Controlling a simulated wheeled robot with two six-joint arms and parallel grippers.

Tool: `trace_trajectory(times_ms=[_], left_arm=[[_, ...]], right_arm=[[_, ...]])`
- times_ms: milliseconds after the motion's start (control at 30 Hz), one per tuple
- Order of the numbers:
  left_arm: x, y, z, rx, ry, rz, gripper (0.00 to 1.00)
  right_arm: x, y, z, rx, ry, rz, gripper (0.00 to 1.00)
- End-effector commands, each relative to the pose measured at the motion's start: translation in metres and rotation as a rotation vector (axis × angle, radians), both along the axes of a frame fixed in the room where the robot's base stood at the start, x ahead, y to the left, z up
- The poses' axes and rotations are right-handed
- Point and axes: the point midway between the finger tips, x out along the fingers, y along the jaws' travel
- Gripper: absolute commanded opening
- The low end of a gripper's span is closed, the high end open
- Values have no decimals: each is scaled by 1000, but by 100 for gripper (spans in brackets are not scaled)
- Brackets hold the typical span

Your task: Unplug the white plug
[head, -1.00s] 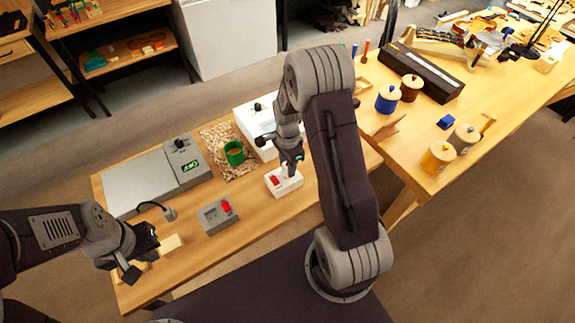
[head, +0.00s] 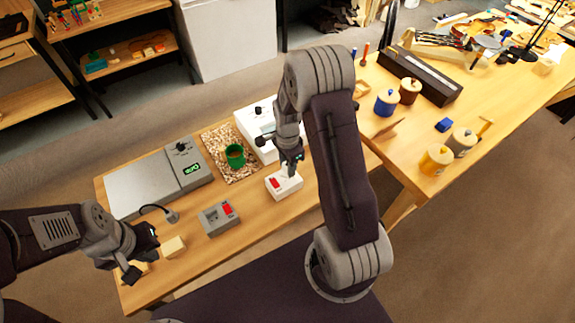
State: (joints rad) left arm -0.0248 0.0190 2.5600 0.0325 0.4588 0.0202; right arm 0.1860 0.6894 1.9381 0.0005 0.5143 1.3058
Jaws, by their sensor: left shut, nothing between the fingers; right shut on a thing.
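The white socket box (head: 284,187) with a red switch (head: 275,184) sits near the front edge of the low bench. My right gripper (head: 289,170) points down over the box and is shut on the white plug, which its fingers mostly hide. I cannot tell whether the plug is still seated in the box. My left gripper (head: 136,268) is shut and empty at the bench's front left, near pale wooden blocks.
A grey socket box (head: 219,218) with a red switch and a grey plug on a black cable (head: 171,216) are left of the white box. A green mug (head: 235,156), a grey appliance (head: 143,186) and a white device (head: 247,122) stand behind. Pots occupy the right bench.

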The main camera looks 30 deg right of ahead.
Motion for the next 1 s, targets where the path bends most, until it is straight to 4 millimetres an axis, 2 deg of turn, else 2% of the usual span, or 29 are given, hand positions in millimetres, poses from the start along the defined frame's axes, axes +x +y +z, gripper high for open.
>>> trace_trajectory(times_ms=[700,1000], left_arm=[[0,0,64,0,0,0,0],[0,0,63,0,0,0,0]], right_arm=[[0,0,70,0,-1,0,0],[0,0,69,0,0,3,0]])
